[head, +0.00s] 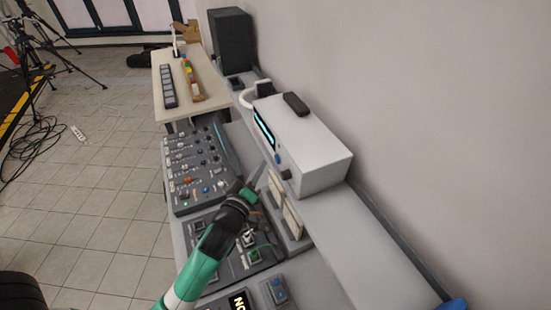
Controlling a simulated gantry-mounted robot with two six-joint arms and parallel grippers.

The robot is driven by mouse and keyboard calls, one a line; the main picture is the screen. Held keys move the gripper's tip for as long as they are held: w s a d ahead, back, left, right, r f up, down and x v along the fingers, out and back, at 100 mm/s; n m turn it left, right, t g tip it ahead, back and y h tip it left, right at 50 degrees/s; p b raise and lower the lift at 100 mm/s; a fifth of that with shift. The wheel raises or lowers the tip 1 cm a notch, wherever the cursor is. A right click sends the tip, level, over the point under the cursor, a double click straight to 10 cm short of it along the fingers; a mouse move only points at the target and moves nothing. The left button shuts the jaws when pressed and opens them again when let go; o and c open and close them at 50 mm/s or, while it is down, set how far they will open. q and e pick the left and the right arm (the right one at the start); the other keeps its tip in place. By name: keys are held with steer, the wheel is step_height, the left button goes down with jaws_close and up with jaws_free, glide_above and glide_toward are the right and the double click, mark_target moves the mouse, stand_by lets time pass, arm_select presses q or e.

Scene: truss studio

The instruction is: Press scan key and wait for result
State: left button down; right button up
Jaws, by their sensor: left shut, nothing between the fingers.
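My left gripper (257,174) is shut and empty. It is above the right edge of the control desk, close to the front of a white box device (318,150) with a blue-lit display (264,127) and dark knobs. I cannot tell whether it touches anything. No key is readable as the scan key. A small grey box with a blue button (278,290) sits at the near end of the desk. Beside it is a dark display (240,301) with white lettering, partly cut off by the frame edge. My right gripper is not in view.
A mixer panel (196,165) with knobs lies left of my gripper. A dark key panel (262,255) is partly hidden by my left arm. Pale upright plates (285,205) stand close to the gripper. A black speaker (231,40) stands at the back. A wall bounds the right side.

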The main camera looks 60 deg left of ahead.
arm_select(q)
steer(key=s, duration=0.2)
steer(key=s+p, duration=0.1)
steer(key=shift+s+a, duration=0.2)
steer(key=shift+s, duration=0.15)
stand_by(0.6)
steer(key=w+d+r+m+t+h+p, duration=0.1)
steer(key=w+d+r+t+p, duration=0.2)
steer(key=r, duration=0.8)
steer(key=w+d+r+m+t+h, duration=0.1)
steer(key=w+d+r+t, duration=0.4)
steer(key=r, duration=0.6)
steer(key=w+d+r+m+t+h+p, duration=0.15)
steer(key=d+r, duration=0.35)
steer(key=r, duration=0.5)
steer(key=s+d+r+m+t+h+p, duration=0.1)
steer(key=s+d+r+m+t+h, duration=0.1)
steer(key=d+r+m, duration=0.4)
steer(key=s+d+r+m+t+h+p, duration=0.1)
steer(key=s+d+r+m+h, duration=0.3)
steer(key=r+m, duration=0.5)
step_height(320, 180, up, 7)
steer(key=d+t+h, duration=0.1)
steer(key=d+h, duration=0.1)
steer(key=h, duration=0.1)
steer(key=shift+d+f+p, duration=0.2)
steer(key=shift+p, duration=0.1)
